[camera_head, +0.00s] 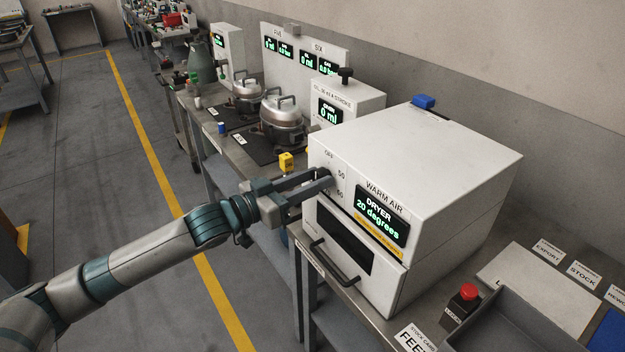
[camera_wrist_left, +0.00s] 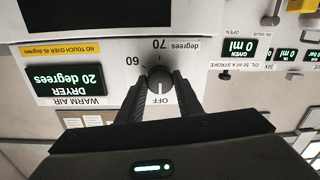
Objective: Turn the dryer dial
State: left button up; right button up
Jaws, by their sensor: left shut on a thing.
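The dryer (camera_head: 420,160) is a white box labelled WARM AIR, and its display (camera_head: 381,216) reads 20 degrees. The display also shows upside down in the left wrist view (camera_wrist_left: 72,84). The round dark dial (camera_wrist_left: 159,79) sits on the dryer's front panel, with OFF and degree marks around it. Its white pointer line is toward OFF. My left gripper (camera_head: 322,180) is at the panel's upper left, and its two fingers (camera_wrist_left: 160,90) are shut on the dial from both sides. In the head view the fingers hide the dial. My right gripper is not in view.
The dryer door with its dark handle (camera_head: 335,264) is below the panel. A grey tray (camera_head: 510,325) and a red button box (camera_head: 463,303) stand to the right.

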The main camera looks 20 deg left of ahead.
pick_arm(q)
jog(key=shift+m, duration=0.3)
jog(key=m+p, duration=0.1)
jog(key=m, duration=0.4)
jog(key=shift+r, duration=0.1)
jog(key=m, duration=0.7)
jog(key=shift+m+p, duration=0.4)
jog(key=m, duration=0.3)
jog(key=m+p, duration=0.1)
jog(key=m, duration=0.6)
jog(key=shift+f+m+h, duration=0.25)
jog(key=shift+m+h, duration=0.05)
jog(key=o, duration=1)
jog(key=shift+d, duration=0.1)
